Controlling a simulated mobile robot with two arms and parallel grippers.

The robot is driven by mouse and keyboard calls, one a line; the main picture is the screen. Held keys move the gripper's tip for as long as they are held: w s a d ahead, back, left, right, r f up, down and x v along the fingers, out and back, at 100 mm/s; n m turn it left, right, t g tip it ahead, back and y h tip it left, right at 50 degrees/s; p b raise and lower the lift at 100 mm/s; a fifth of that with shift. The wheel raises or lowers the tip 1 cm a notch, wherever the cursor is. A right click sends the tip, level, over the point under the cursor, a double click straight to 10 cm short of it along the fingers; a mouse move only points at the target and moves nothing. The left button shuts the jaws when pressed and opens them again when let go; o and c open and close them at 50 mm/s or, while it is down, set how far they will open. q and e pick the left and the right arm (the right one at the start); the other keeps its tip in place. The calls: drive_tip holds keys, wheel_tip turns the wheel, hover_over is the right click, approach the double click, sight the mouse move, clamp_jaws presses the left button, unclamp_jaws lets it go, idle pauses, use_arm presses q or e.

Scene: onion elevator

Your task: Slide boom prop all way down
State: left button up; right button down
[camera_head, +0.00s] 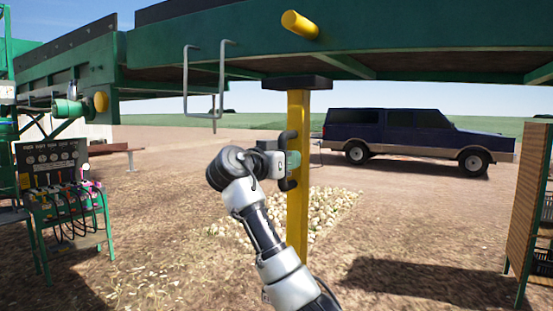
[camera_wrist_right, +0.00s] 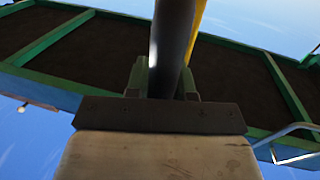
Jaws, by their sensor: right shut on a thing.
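The boom prop (camera_head: 297,205) is a yellow upright post with a dark flat cap at its top, just under the green boom (camera_head: 400,45). A dark handle (camera_head: 288,137) is fixed to the post's left side. My right gripper (camera_head: 290,162) is shut on this handle, partly hidden behind my wrist. In the right wrist view the dark handle bar (camera_wrist_right: 172,45) runs between the gripper's fingers (camera_wrist_right: 162,80), with a strip of yellow post behind it. The post's lower end is hidden behind my forearm. My left gripper is not in view.
A control panel (camera_head: 52,165) with hoses stands at the left. A metal loop (camera_head: 188,85) hangs from the boom. A pile of onions (camera_head: 335,210) lies on the ground behind the prop. A wooden-sided frame (camera_head: 530,200) stands at the right. A blue vehicle (camera_head: 410,137) is parked farther back.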

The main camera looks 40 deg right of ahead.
sight(297, 199)
wheel_tip(297, 199, down, 10)
drive_tip(key=b, duration=0.7)
drive_tip(key=shift+a+f, duration=0.1)
drive_tip(key=shift+f, duration=0.1)
use_arm(q)
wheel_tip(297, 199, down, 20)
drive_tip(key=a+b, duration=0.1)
drive_tip(key=b, duration=0.9)
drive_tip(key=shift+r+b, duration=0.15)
drive_tip(key=shift+b, duration=0.15)
use_arm(e)
wheel_tip(297, 199, down, 14)
drive_tip(key=c, duration=1.2)
unclamp_jaws()
drive_tip(key=shift+o, duration=1.2)
drive_tip(key=shift+r, duration=0.1)
use_arm(q)
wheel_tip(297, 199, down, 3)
drive_tip(key=b, duration=0.2)
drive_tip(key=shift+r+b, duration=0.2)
drive_tip(key=shift+b, duration=0.1)
use_arm(e)
drive_tip(key=s+a, duration=0.2)
drive_tip(key=a, duration=0.8)
drive_tip(key=shift+a, duration=0.3)
